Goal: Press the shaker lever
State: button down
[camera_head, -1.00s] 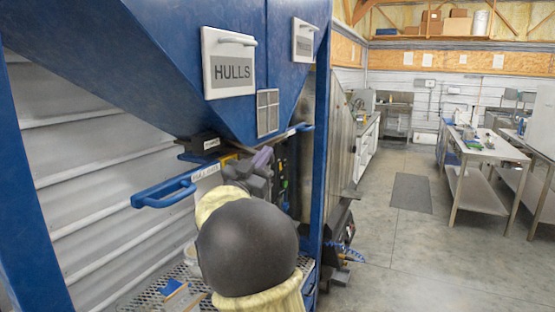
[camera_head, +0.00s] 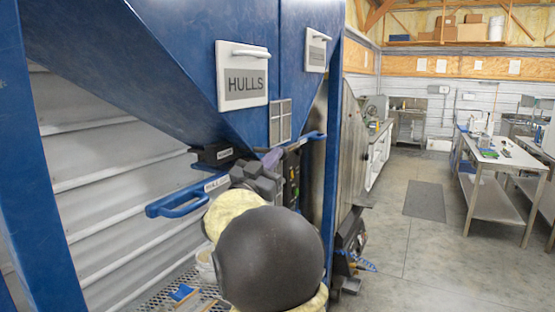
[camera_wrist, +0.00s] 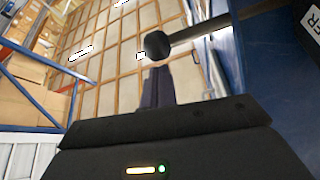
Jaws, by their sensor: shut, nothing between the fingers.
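The shaker lever (camera_wrist: 157,45) shows in the wrist view as a dark rod with a round black knob. The rod runs right toward a dark box whose white label is cut off. In the head view a small black labelled box (camera_head: 216,154) sits under the hopper, and I cannot make out the lever there. My gripper (camera_wrist: 157,72) is shut and empty, with its fingertips just below the knob in the wrist picture. I cannot tell whether they touch it.
The blue hopper (camera_head: 150,50) with a HULLS panel (camera_head: 242,75) overhangs my arm. A blue handle (camera_head: 180,203) juts out at the left, and another blue handle (camera_head: 308,138) is at the right. Open floor (camera_head: 390,260) and steel tables (camera_head: 490,150) lie to the right.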

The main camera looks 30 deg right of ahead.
jog(key=b+v, duration=0.2)
jog(key=v, duration=0.6)
jog(key=shift+s+a, duration=0.1)
jog(key=shift+a, duration=0.05)
dwell(0.8)
